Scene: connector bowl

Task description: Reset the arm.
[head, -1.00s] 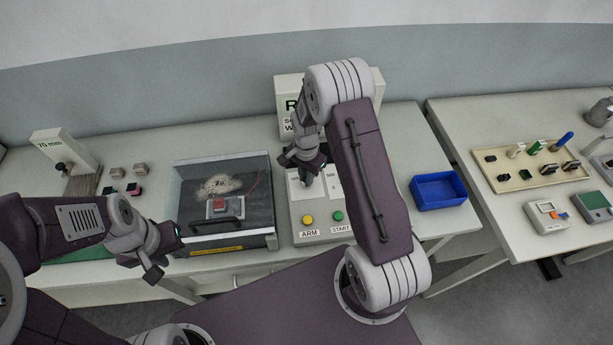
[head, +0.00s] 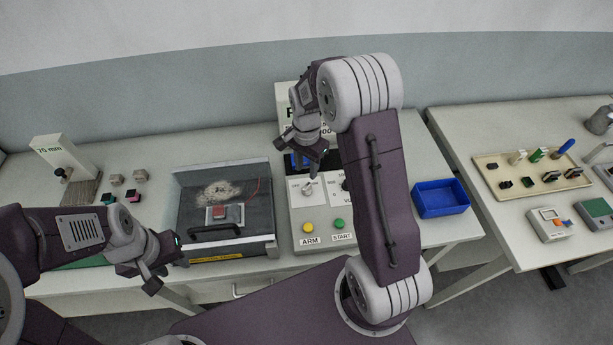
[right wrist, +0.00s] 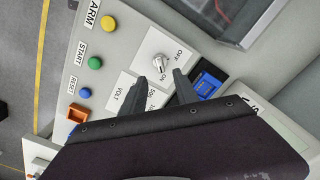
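The control box shows a yellow ARM button (head: 308,227), a green START button (head: 339,224) and a white OFF/ON knob (head: 308,188). In the right wrist view the knob (right wrist: 158,64) lies just beyond my right gripper's fingertips, and a blue RESET button (right wrist: 85,92) shows to the left. My right gripper (head: 303,152) hangs over the back of the control box. In the right wrist view its two dark fingers (right wrist: 170,84) are apart with nothing between them. My left gripper (head: 165,263) is open and empty in front of the clear-lidded case. The knob's exact setting is unclear.
The clear-lidded case (head: 180,190) with a black handle stands left of the control box. An empty-looking blue bin (head: 440,198) sits to its right. A beige tray (head: 500,195) with several connectors and meters are on the right table. A blue block (right wrist: 207,82) sits behind the knob.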

